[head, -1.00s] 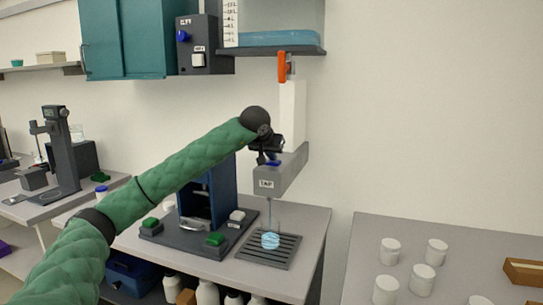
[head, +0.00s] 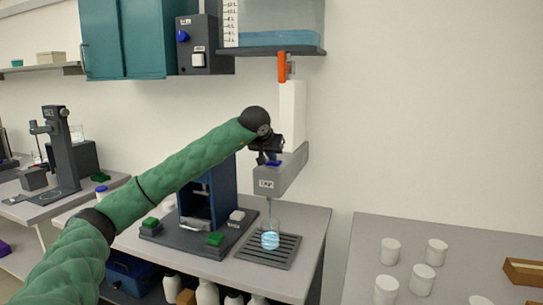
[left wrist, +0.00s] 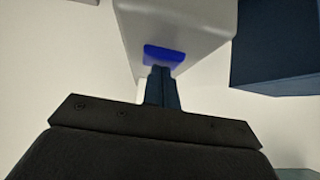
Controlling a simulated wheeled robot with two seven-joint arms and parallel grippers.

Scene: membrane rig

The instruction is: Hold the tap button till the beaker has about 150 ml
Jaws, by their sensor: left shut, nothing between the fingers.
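The grey tap body (head: 281,174) with a label on its front is fixed to a white column. Its blue button (head: 272,163) is on top, and the button also shows in the left wrist view (left wrist: 164,55). My left gripper (head: 270,155) is shut and empty, with its fingertips (left wrist: 162,72) at the button and apparently touching it. A thin stream of water falls from the tap into the glass beaker (head: 271,237). The beaker stands on the dark slatted drip tray (head: 290,249) and holds light blue water. Its markings are too small to read. My right gripper is not in view.
A water tank (head: 280,20) with a scale sits on a shelf above, with an orange lever (head: 282,67) below it. A dark blue press-like device (head: 207,205) stands left of the tray. White jars (head: 422,278) stand on the right table.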

